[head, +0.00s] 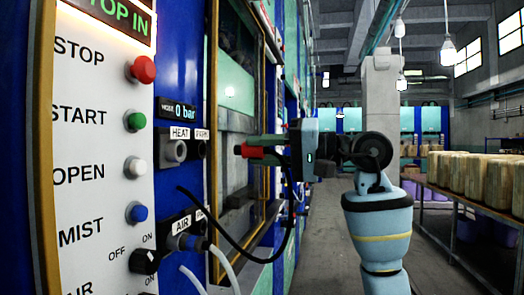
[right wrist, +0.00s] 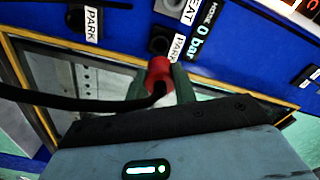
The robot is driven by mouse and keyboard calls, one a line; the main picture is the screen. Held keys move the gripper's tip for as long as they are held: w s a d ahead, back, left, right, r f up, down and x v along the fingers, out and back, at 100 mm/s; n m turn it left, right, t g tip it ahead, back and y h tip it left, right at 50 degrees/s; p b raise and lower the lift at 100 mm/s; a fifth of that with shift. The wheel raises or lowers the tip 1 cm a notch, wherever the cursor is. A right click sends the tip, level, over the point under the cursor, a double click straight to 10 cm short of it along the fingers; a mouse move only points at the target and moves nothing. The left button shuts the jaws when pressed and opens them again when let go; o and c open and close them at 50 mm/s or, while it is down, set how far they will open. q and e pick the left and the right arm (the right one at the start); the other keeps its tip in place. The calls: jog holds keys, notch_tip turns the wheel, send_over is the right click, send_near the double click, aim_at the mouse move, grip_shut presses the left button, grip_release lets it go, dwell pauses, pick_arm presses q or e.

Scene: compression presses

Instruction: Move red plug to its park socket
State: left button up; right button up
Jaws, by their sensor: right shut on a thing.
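The red plug (head: 250,151) is held between the fingers of my right gripper (head: 264,149), its tip pointing left at the blue panel. In the right wrist view the red plug (right wrist: 160,74) sits between the two fingertips (right wrist: 163,86). In the right wrist view the park socket (right wrist: 158,43) shows just beyond the plug, by a PARK label (right wrist: 180,47). The head view shows a gap between plug and socket. My left gripper is not in view.
A black cable (head: 250,260) hangs in a loop below my gripper. The air socket (head: 184,242) and its hoses are below. A button panel (head: 85,150) stands at left, a gold-edged press frame (head: 213,100) behind the sockets. A rack with tan containers (head: 470,172) is at right.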

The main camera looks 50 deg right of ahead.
aim_at(241, 149)
jog(key=shift+p+x, duration=0.4)
jog(key=shift+x, duration=0.75)
jog(key=shift+p+x, duration=0.3)
jog(key=shift+x, duration=0.75)
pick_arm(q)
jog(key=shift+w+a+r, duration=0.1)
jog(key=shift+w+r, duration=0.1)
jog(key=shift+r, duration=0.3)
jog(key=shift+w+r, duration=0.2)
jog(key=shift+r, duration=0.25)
pick_arm(e)
jog(key=shift+w+a, duration=0.4)
jog(key=shift+w, duration=0.25)
pick_arm(q)
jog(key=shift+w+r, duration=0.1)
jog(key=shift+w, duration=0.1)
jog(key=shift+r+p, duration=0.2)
jog(key=shift+p, duration=0.25)
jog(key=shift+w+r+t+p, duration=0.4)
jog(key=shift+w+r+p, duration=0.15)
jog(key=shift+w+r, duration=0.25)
pick_arm(e)
jog(key=shift+x, duration=1.45)
